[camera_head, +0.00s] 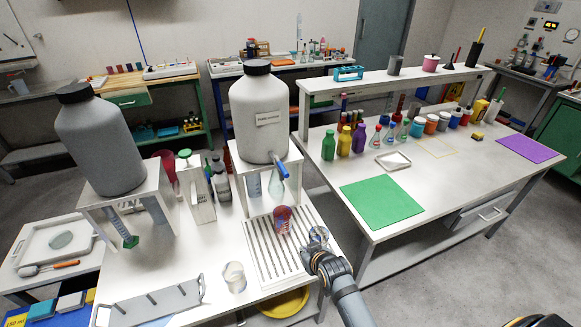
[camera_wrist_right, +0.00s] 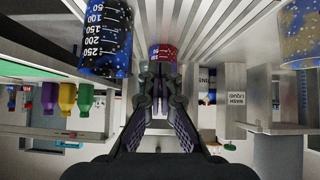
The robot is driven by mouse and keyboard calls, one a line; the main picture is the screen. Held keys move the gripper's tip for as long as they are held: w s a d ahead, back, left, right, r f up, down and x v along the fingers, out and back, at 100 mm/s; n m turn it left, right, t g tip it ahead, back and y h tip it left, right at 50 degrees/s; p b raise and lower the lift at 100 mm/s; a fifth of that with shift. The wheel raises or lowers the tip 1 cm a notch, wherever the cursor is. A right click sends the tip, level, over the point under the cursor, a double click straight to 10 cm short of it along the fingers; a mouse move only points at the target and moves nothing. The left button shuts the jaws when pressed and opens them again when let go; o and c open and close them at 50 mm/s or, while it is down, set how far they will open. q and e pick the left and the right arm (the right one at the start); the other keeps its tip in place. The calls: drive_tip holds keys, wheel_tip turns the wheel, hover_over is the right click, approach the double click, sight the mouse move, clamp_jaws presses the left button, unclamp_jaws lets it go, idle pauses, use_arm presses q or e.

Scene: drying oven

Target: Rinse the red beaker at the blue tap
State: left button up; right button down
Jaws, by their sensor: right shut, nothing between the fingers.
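The red beaker (camera_head: 283,219) stands on the slatted drain rack (camera_head: 262,262), near the blue tap (camera_head: 280,164) of the large grey water container (camera_head: 259,112). It looks speckled inside. My right gripper (camera_head: 313,249) is low over the right side of the rack, shut and empty, next to a clear beaker with bluish specks (camera_head: 319,234). In the right wrist view, the red beaker (camera_wrist_right: 163,52) shows just beyond my shut fingertips (camera_wrist_right: 160,85), apart as far as I can tell. The tap is not clear there. My left gripper is not in view.
Another clear beaker (camera_head: 234,278) stands left of the rack. A grey rack tray (camera_head: 155,303) lies at the front left. A second container (camera_head: 99,142) stands further left. A yellow basin (camera_head: 284,302) is below the table. The right table holds a green mat (camera_head: 381,201).

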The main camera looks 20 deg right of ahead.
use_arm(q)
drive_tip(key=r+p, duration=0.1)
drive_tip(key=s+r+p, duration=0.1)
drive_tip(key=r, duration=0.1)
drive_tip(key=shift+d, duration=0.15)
use_arm(e)
drive_tip(key=w+r+t, duration=0.2)
drive_tip(key=r+t, duration=0.1)
drive_tip(key=r, duration=1.1)
drive_tip(key=w+r+t, duration=0.2)
drive_tip(key=r, duration=1.3)
drive_tip(key=shift+w+a+r+t, duration=0.25)
drive_tip(key=shift+a+r+t, duration=0.05)
drive_tip(key=shift+a+t, duration=0.15)
